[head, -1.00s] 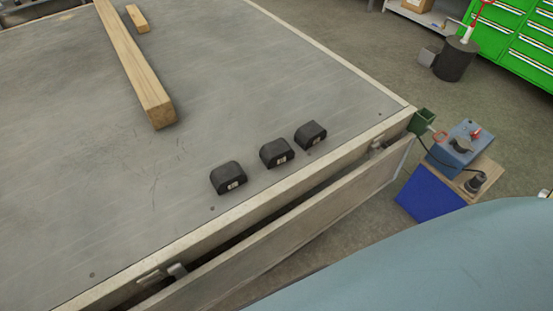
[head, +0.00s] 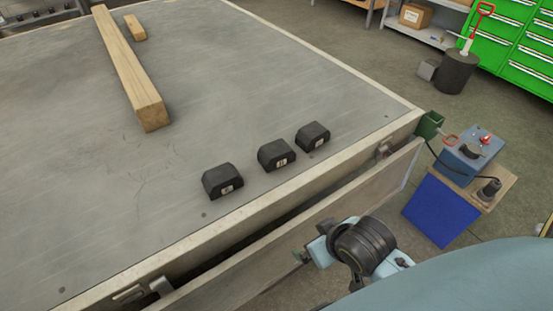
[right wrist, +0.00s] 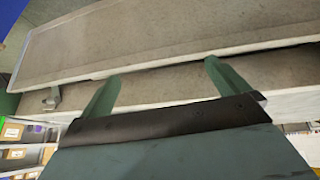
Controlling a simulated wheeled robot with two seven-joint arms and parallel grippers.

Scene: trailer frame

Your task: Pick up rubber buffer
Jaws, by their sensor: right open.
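Three black rubber buffers stand in a slanting row on the grey trailer bed near its front edge in the head view: a left one (head: 223,181), a middle one (head: 276,155) and a right one (head: 313,135). Each has a small pale label. My right gripper (head: 301,257) is in front of the trailer's edge, apart from the buffers. In the right wrist view its two green fingers (right wrist: 160,72) are spread with nothing between them, facing the trailer's side. No buffer shows there. My left gripper is not in view.
A long wooden beam (head: 133,75) and a short wood piece (head: 135,27) lie on the trailer bed (head: 70,190). A hinged side board (head: 265,258) runs along the front edge. A blue box (head: 467,165) stands beyond the right corner. The bed around the buffers is clear.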

